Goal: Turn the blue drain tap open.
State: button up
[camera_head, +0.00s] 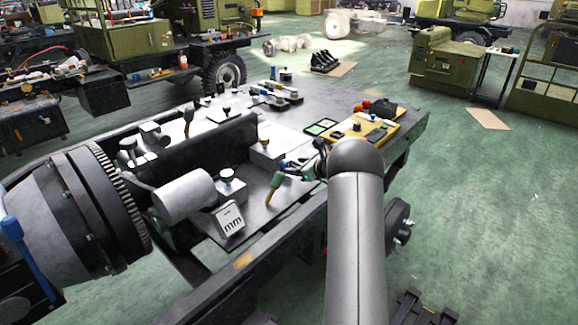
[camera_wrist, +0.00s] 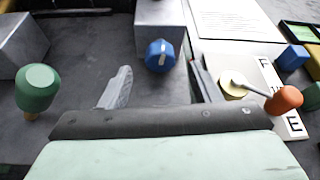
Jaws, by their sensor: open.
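The blue drain tap (camera_wrist: 160,55) is a round faceted blue knob with a pale line on its top, mounted by a grey block in the wrist view. My gripper (camera_wrist: 160,77) is open, its two fingers apart on either side of the tap's near edge. The tap is beyond the gap between the fingers, and no contact shows. In the head view my gripper (camera_head: 299,166) is over the bench, partly hidden by my arm; I cannot make out the tap clearly there.
A green knob (camera_wrist: 38,88) stands left of my gripper and an orange-handled lever (camera_wrist: 284,100) stands right. Grey blocks (camera_wrist: 160,22) are behind. In the head view a yellow tray (camera_head: 352,128) holds small parts, and a large grey cylinder (camera_head: 185,195) lies left.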

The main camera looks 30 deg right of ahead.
aim_at(288, 165)
jog(key=shift+x, duration=2.4)
jog(key=c, duration=1)
jog(key=b, duration=0.3)
jog(key=shift+f+n, duration=0.3)
jog(key=shift+r+h+b, duration=0.25)
jog(key=shift+h+b, duration=0.05)
jog(key=shift+b, duration=0.05)
jog(key=o, duration=1)
jog(key=shift+s, duration=0.1)
